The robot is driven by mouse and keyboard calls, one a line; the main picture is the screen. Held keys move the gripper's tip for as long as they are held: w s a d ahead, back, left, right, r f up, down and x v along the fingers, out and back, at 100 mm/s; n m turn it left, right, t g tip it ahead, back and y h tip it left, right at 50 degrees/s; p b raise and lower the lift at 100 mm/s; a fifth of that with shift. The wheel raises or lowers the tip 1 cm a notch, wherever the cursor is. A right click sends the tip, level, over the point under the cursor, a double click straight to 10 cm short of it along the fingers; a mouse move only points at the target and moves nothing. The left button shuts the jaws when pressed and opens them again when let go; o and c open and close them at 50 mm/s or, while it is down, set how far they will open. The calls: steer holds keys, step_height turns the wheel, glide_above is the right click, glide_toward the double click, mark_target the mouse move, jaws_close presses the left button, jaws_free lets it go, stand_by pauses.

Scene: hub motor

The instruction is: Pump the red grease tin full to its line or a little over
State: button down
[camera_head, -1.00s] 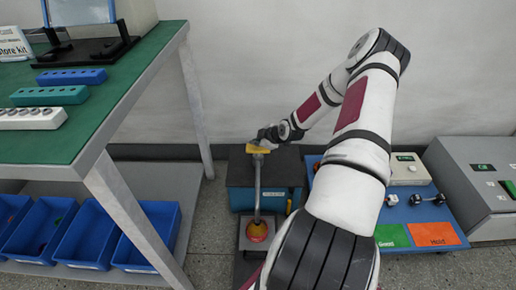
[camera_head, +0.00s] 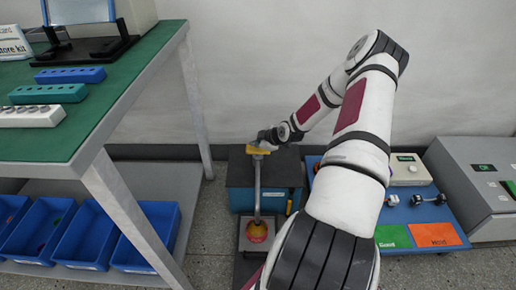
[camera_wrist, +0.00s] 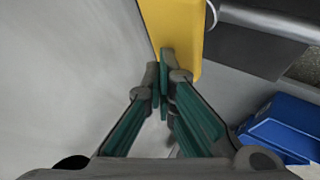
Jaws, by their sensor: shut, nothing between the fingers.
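The red grease tin (camera_head: 257,233) sits on a small grey plate (camera_head: 244,242) in front of the pump, under the lower end of a curved metal spout (camera_head: 257,190). An orange-yellow fill shows inside its rim; the line cannot be made out. The pump's yellow top piece (camera_head: 258,150) is above a dark-topped blue box (camera_head: 240,198). My gripper (camera_head: 268,142) is at this yellow piece. In the wrist view, my gripper (camera_wrist: 164,80) is shut and empty, its fingertips against or just over the yellow piece (camera_wrist: 175,25); contact cannot be told for sure.
A green-topped bench (camera_head: 110,100) stands on the left with blue bins (camera_head: 150,240) below. On the right, a low blue table (camera_head: 425,215) holds green and orange pads, small parts and a device. A grey cabinet (camera_head: 480,185) stands beyond it.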

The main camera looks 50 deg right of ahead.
mark_target(256, 149)
steer(key=shift+f+b, duration=0.35)
steer(key=shift+f, duration=0.85)
stand_by(0.9)
steer(key=shift+r, duration=0.1)
steer(key=shift+r+p, duration=1.1)
steer(key=shift+r, duration=0.85)
steer(key=shift+r+p, duration=1.65)
steer(key=shift+r, duration=0.85)
